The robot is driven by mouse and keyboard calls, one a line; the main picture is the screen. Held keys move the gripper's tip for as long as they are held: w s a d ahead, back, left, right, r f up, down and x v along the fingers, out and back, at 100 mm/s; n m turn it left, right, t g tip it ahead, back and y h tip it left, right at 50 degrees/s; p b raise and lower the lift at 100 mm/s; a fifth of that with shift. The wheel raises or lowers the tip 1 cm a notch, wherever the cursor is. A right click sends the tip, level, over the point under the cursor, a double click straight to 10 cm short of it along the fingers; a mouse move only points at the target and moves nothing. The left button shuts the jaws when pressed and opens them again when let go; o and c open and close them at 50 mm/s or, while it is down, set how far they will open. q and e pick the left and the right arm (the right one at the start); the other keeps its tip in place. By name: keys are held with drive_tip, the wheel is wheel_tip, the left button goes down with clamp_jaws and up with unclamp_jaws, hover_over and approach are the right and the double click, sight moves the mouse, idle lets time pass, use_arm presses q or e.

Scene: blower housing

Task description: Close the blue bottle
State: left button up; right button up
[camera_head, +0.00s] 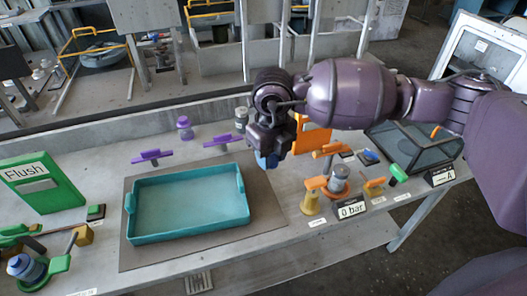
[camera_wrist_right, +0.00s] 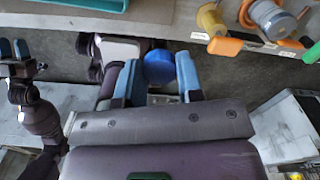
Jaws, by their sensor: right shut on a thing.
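My right gripper (camera_head: 267,159) hangs over the table just right of the teal tray's back corner. In the right wrist view the gripper (camera_wrist_right: 160,78) is shut on a round blue cap-like part (camera_wrist_right: 160,67), held between its light blue fingers. In the head view the fingers mostly hide this part. A blue-grey bottle-like object (camera_head: 26,267) sits in a green holder at the table's lower left, far from the right gripper. I cannot tell for sure whether it is the blue bottle. My left gripper (camera_wrist_right: 13,48) shows only in the right wrist view, its fingers apart and empty.
The teal tray (camera_head: 187,236) stands mid-table on a dark mat. A purple bottle (camera_head: 184,128) and a grey one (camera_head: 241,118) stand behind it. A green Flush box (camera_head: 40,185) is at left. An orange valve, a gauge sign (camera_head: 351,209) and a dark bin (camera_head: 420,160) are at right.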

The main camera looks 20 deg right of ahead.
drive_tip(key=n, duration=0.3)
drive_tip(key=shift+s+d+f+n, duration=0.1)
drive_tip(key=shift+d+n, duration=0.3)
drive_tip(key=d+n, duration=0.1)
drive_tip(key=n, duration=0.8)
drive_tip(key=s+d+n, duration=0.1)
drive_tip(key=d+n, duration=0.1)
drive_tip(key=n, duration=0.7)
drive_tip(key=d+f+n, duration=0.1)
drive_tip(key=d+n, duration=0.1)
drive_tip(key=n, duration=0.8)
drive_tip(key=shift+s+d+f, duration=0.1)
drive_tip(key=shift+s+d, duration=0.1)
